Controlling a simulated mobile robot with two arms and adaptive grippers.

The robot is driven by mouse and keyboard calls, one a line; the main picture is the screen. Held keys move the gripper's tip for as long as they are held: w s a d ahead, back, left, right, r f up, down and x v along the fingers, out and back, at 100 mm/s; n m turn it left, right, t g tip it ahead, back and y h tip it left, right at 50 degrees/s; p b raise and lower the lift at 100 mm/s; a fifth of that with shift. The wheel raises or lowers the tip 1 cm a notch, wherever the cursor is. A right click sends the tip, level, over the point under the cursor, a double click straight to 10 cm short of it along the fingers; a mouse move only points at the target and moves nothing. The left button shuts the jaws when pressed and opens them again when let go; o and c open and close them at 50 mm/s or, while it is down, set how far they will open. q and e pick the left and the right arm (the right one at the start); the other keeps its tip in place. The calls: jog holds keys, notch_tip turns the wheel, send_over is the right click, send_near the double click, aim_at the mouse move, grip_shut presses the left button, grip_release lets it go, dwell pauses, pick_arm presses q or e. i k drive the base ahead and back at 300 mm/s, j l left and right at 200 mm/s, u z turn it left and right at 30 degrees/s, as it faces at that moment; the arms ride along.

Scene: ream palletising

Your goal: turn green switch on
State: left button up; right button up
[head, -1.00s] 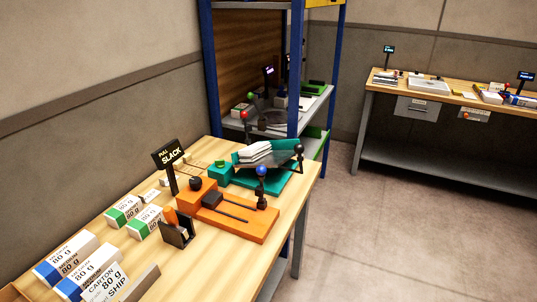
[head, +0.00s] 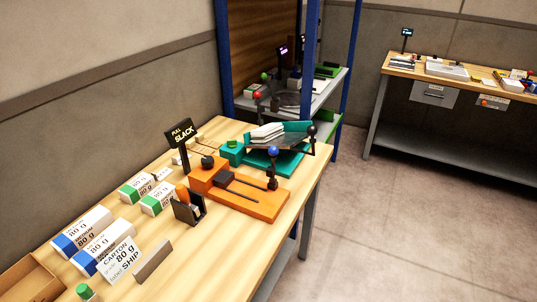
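Several green parts show in the head view, and I cannot tell for sure which is the green switch. A small green knob (head: 232,143) sits on the teal block of the teal machine (head: 290,163) at the back of the near table. A green round cap (head: 84,290) stands at the table's near left, at the bottom of the picture. A green ball (head: 265,77) shows on the shelf unit beside a red ball (head: 257,95). Neither of my grippers is in view.
A blue-post shelf (head: 309,60) stands behind. Floor at right (head: 420,220) is clear.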

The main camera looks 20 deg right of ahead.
aim_at(230, 143)
jog(key=i+l+u, duration=0.1)
jog(key=l+u, duration=0.35)
jog(key=l, duration=0.3)
jog(key=l+u, duration=0.45)
jog(key=l, duration=0.25)
